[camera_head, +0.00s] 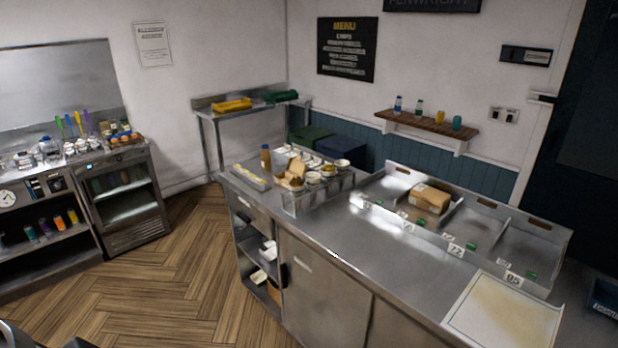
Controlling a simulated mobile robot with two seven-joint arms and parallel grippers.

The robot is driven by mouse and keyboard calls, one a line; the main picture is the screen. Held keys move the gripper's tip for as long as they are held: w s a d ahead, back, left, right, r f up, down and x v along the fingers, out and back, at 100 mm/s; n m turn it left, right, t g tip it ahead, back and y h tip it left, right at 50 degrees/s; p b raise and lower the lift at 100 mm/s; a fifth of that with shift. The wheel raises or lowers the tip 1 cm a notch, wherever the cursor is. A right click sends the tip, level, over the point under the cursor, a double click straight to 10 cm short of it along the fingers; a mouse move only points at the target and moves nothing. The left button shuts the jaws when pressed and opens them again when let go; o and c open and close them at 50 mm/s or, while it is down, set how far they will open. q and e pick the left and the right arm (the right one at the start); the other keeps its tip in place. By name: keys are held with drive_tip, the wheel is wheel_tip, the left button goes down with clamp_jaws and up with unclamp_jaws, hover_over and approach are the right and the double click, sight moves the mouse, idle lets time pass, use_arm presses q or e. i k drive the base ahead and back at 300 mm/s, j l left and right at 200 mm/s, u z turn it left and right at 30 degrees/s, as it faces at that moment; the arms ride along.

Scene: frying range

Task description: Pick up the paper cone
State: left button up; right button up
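No paper cone can be made out for certain from here. A tan, pointed shape (296,169) stands among small tubs at the far end of the steel counter (335,245); it could be a paper cone, but it is too small to tell. A wire basket (303,203) stands at the counter edge in front of it. Neither of my grippers can be seen. Only small dark and grey parts show at the bottom left edge, and I cannot tell what they are.
A divided steel rack (540,240) with a brown box (430,198) lies along the counter's back. A paper sheet (503,315) covers the near right end. A glass-door fridge (125,200) stands at left. Wooden floor (180,270) between is clear.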

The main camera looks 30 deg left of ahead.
sight(297, 195)
drive_tip(key=u, duration=0.95)
drive_tip(key=z, duration=3.55)
drive_tip(key=u, duration=3.55)
drive_tip(key=i+j+z, duration=0.35)
drive_tip(key=i, duration=0.25)
drive_tip(key=i+j+z, duration=0.4)
drive_tip(key=i, duration=0.2)
drive_tip(key=i+j+z, duration=0.35)
drive_tip(key=i+j, duration=0.15)
